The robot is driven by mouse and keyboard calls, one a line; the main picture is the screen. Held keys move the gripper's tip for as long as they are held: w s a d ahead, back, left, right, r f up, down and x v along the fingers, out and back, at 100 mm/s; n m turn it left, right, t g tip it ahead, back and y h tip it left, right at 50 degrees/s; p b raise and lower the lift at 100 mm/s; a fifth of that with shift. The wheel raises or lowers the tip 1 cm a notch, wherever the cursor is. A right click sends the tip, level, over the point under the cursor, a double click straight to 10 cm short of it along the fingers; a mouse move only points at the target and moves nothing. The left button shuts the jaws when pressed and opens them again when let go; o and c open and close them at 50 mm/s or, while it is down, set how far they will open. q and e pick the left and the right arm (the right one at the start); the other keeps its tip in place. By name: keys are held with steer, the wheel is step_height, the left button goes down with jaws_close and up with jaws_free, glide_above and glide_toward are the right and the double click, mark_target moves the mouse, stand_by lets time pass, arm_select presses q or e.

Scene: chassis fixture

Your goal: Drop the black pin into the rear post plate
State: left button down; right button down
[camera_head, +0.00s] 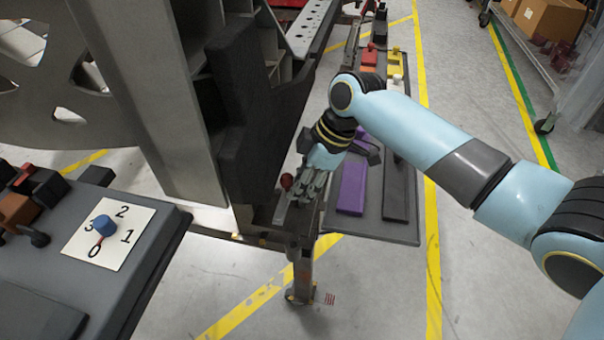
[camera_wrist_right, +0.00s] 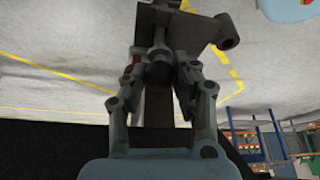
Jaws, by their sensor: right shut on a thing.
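My right gripper (camera_head: 303,192) reaches down beside the dark post of the chassis fixture (camera_head: 250,110). In the right wrist view its two fingers (camera_wrist_right: 160,75) are closed around a dark, round-headed piece, which looks like the black pin (camera_wrist_right: 159,73). A narrow shaft runs from it toward a grey metal plate (camera_wrist_right: 200,32), which looks like the rear post plate. I cannot tell whether the pin touches the plate or sits in it. In the head view the fingers hide the pin. A red ball knob (camera_head: 287,181) is just left of the fingers. My left gripper is not in view.
A side tray holds a purple block (camera_head: 352,187) and a dark block (camera_head: 396,192) right of the gripper. At lower left, a grey table (camera_head: 150,255) carries a numbered card (camera_head: 125,250) with a blue knob (camera_head: 105,226). The floor in front is clear.

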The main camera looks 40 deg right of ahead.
steer(key=shift+f, duration=0.5)
steer(key=shift+f+b, duration=0.35)
steer(key=shift+b, duration=0.05)
steer(key=shift+f+b, duration=0.35)
steer(key=shift+f, duration=0.35)
steer(key=c, duration=1)
jaws_free()
steer(key=shift+c, duration=0.4)
